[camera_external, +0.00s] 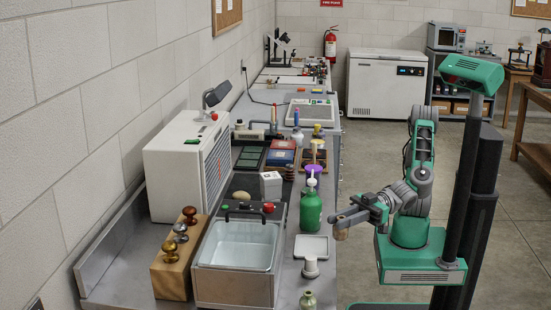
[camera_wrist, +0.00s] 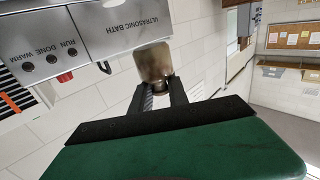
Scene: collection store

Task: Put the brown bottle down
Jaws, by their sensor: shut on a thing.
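The brown bottle (camera_wrist: 154,64) is between the two fingers of my gripper (camera_wrist: 161,92) in the wrist view, and the gripper is shut on it. In the external view my gripper (camera_external: 350,216) reaches in from the right, by the bench's right edge. The small brownish end of the bottle (camera_external: 341,233) shows below the fingers. It appears held in the air; its exact height is hard to tell. The ultrasonic bath (camera_external: 238,288) stands on the bench to the left, and its labelled front (camera_wrist: 120,28) fills the wrist view's top left.
A wooden block with brass knobs (camera_external: 172,276) is left of the bath.

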